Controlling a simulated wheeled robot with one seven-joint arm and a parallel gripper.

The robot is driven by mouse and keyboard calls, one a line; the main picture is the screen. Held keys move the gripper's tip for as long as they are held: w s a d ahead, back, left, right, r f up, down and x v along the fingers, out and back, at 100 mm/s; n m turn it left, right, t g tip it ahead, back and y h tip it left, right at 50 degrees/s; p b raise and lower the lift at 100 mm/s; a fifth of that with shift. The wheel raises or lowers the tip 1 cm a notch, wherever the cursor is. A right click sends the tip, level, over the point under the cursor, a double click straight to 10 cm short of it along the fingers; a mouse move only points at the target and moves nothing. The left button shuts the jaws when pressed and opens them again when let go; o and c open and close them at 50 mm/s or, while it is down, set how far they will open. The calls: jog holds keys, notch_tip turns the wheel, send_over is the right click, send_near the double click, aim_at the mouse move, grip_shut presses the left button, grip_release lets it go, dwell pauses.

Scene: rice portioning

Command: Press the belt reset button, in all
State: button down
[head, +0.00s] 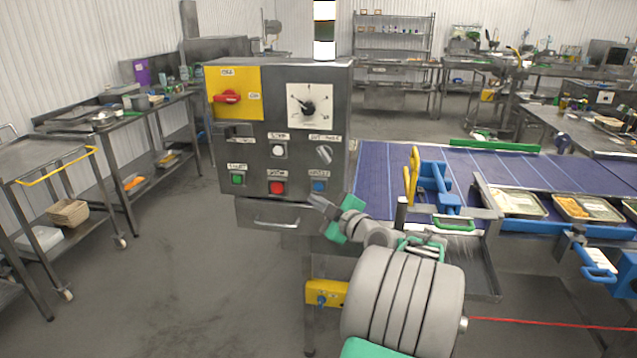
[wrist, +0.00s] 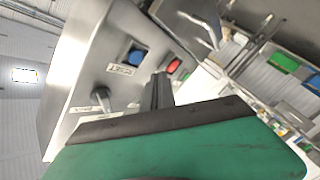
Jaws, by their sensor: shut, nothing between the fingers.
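The control box (head: 243,140) stands left of the belt. On its lower front, a blue button (head: 319,186) sits at the right under a small label that looks like "RESET". It shows in the wrist view (wrist: 136,57) too, with its label below it. My gripper (head: 313,201) is shut and empty, its tips just below the blue button in the head view. In the wrist view the closed fingers (wrist: 162,84) point at the panel, between the blue button and a red button (wrist: 174,66). I cannot tell whether the tips touch the panel; the blue button is unobstructed there.
The red button (head: 277,188) and green button (head: 237,179) sit left of the blue one. A knob (head: 323,154) sticks out above it. A drawer handle (head: 276,222) is below. The blue belt (head: 385,175) with food trays lies to the right.

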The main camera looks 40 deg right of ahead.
aim_at(319, 186)
jog(key=shift+w+d+b, duration=0.9)
jog(key=shift+d+b, duration=0.1)
jog(key=shift+d, duration=0.15)
jog(key=shift+d+f+b, duration=0.1)
jog(key=shift+f+b, duration=0.05)
jog(key=shift+b, duration=0.2)
dwell(0.9)
jog(key=shift+w+d+b, duration=0.25)
jog(key=shift+b, duration=0.15)
